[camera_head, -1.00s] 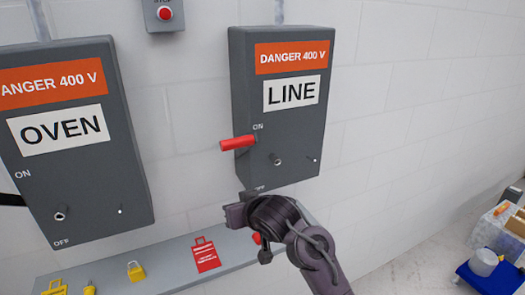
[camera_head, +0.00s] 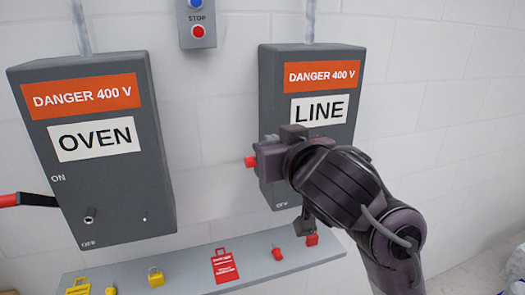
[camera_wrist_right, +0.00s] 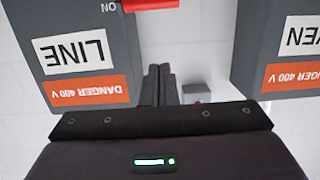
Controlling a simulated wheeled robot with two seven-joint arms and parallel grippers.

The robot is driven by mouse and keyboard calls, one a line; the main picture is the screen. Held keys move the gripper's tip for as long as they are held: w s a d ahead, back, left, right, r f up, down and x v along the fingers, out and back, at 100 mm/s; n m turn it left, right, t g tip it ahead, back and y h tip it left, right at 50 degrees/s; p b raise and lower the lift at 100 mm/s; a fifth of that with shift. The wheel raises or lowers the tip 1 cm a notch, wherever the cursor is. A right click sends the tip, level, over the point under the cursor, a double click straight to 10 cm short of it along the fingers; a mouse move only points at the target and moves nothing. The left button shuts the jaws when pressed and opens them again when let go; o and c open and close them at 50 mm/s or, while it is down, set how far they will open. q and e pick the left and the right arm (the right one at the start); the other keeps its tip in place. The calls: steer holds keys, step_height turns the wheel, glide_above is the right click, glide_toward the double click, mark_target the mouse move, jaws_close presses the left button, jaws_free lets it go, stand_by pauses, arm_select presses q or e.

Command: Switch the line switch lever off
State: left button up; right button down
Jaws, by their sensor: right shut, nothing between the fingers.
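The grey LINE switch box (camera_head: 271,95) hangs on the wall, right of centre in the head view. Its lever has a red handle (camera_head: 250,161); only its left end shows beside the box, the rest hidden behind my right gripper (camera_head: 274,141). The handle also shows at the top edge of the upside-down right wrist view (camera_wrist_right: 150,3), by the ON mark. My right gripper is shut and empty, in front of the box's left side close to the handle. In the wrist view a gap shows between fingertips and handle. My left gripper is out of view.
The OVEN box (camera_head: 110,195) hangs to the left, with its red lever handle (camera_head: 8,200) sticking out leftward. A stop button box (camera_head: 197,35) is between them, higher up. Below, a grey shelf (camera_head: 190,265) carries yellow padlocks, a red tag and small red items.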

steer(key=p+x, duration=0.1)
steer(key=x, duration=0.7)
steer(key=shift+w, duration=0.4)
steer(key=f, duration=0.2)
steer(key=shift+s+f+p, duration=0.3)
steer(key=shift+f+p, duration=0.05)
steer(key=shift+f, duration=0.05)
steer(key=shift+s+d+f, duration=0.15)
steer(key=shift+s+f, duration=0.25)
steer(key=shift+f, duration=0.15)
steer(key=shift+w, duration=0.1)
